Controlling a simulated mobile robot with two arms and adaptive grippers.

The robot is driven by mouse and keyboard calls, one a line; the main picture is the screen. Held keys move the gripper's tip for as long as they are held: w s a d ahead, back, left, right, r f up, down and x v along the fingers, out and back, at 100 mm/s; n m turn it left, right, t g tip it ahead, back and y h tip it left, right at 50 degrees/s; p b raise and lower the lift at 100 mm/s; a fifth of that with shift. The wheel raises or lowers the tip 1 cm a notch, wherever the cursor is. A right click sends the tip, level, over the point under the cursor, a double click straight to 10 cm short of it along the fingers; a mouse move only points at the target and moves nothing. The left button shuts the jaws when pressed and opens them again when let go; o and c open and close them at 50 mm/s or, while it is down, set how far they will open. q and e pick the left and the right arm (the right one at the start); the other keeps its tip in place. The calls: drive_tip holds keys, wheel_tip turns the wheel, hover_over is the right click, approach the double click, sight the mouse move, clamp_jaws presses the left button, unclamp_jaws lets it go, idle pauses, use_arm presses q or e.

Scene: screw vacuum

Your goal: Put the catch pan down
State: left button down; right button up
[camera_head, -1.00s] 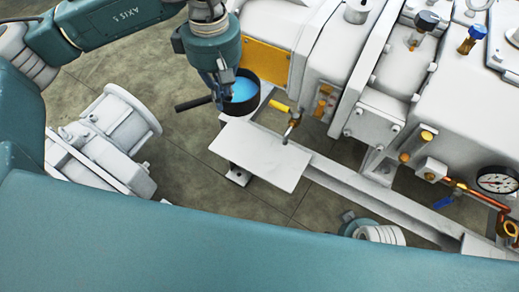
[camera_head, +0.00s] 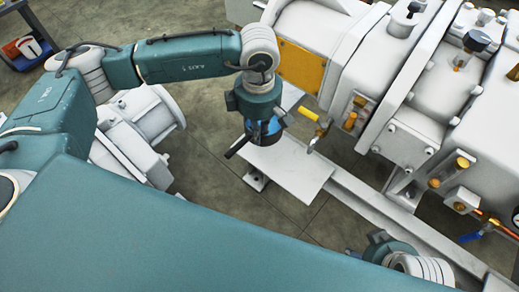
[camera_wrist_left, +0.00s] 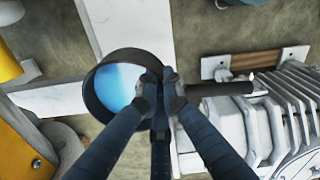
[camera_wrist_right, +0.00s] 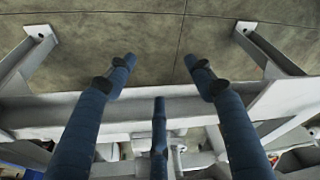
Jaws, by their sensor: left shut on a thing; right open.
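The catch pan (camera_wrist_left: 90,98) is a dark round pan with bright blue inside and a straight dark handle (camera_wrist_left: 228,88). My left gripper (camera_wrist_left: 161,92) is shut on it near where the handle joins the rim. In the head view the pan's handle (camera_head: 236,148) sticks out left below my left gripper (camera_head: 263,128), which hides most of the pan. The pan is over the back left part of a flat white plate (camera_head: 292,174); I cannot tell whether they touch. My right gripper (camera_wrist_right: 160,75) is open and empty above a grey beam.
A large white pump machine (camera_head: 400,90) fills the right, with a yellow panel (camera_head: 301,67) and a yellow-handled valve (camera_head: 308,114) close to the plate. A white motor-like unit (camera_head: 135,130) stands at left. A cart with coloured items (camera_head: 25,48) is far left.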

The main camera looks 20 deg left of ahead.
use_arm(q)
wheel_tip(320, 180, down, 2)
drive_tip(key=shift+f, duration=0.15)
drive_tip(key=shift+f+b, duration=0.55)
drive_tip(key=shift+f, duration=2.15)
use_arm(e)
drive_tip(key=shift+s, duration=0.15)
use_arm(q)
drive_tip(key=shift+f, duration=0.15)
drive_tip(key=c, duration=1.9)
unclamp_jaws()
